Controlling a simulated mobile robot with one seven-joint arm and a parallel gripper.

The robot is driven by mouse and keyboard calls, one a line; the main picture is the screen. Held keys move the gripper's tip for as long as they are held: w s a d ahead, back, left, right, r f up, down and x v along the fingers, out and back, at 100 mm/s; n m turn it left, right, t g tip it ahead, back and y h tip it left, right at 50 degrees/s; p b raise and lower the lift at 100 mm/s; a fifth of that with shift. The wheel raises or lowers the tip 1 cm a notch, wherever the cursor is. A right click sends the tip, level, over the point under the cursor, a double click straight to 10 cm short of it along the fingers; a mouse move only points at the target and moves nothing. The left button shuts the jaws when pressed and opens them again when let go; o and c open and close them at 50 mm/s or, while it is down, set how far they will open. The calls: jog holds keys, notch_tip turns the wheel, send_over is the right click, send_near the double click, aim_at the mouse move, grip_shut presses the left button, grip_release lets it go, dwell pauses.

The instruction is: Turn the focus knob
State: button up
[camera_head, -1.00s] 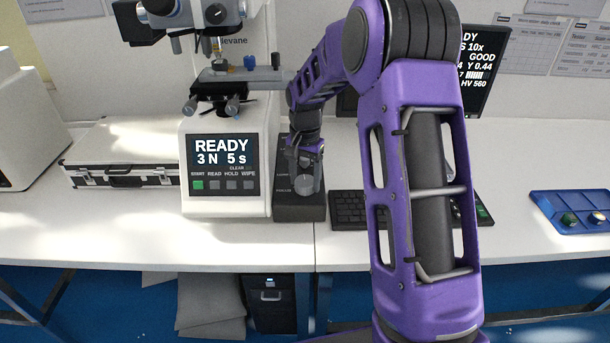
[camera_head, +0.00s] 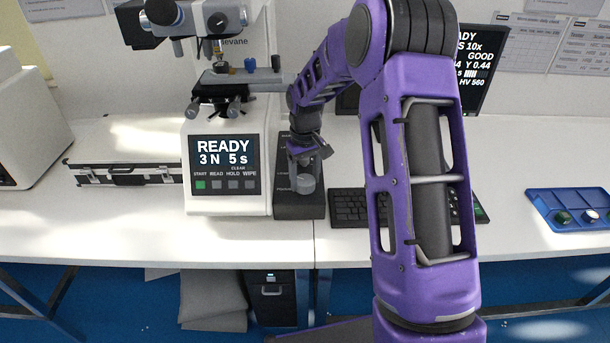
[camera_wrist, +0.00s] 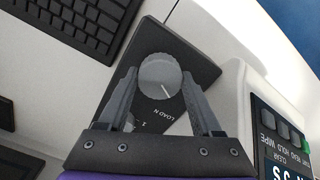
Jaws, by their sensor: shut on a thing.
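A round grey knob (camera_wrist: 160,76) with a white pointer line sits at the front end of a dark control panel (camera_wrist: 205,72). Its own label cannot be read; the words LOAD N are printed on the panel beside it. My gripper (camera_wrist: 160,88) is shut on this knob, one finger on each side. In the head view my gripper (camera_head: 304,172) reaches down over the front of the dark panel (camera_head: 299,209), and the knob (camera_head: 305,184) shows below it. A monitor (camera_head: 480,70), partly behind my arm, reads GOOD and shows a bar readout.
The hardness tester (camera_head: 226,203) with a READY screen stands just left of the panel. A keyboard (camera_head: 348,207) lies close on the right. A blue tray (camera_head: 575,222) with knobs is at the far right. A silver case (camera_head: 125,174) lies at the left.

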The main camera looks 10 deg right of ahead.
jog(key=n+p, duration=0.1)
jog(key=n, duration=0.4)
jog(key=shift+r+n, duration=0.1)
jog(key=shift+n, duration=0.2)
jog(key=n+p, duration=0.1)
jog(key=n, duration=0.3)
jog(key=shift+n, duration=0.3)
jog(key=n, duration=0.4)
jog(key=shift+n, duration=0.3)
jog(key=n, duration=0.4)
jog(key=shift+w+n, duration=0.1)
jog(key=shift+n, duration=0.3)
jog(key=o, duration=1.4)
jog(key=shift+c, duration=0.2)
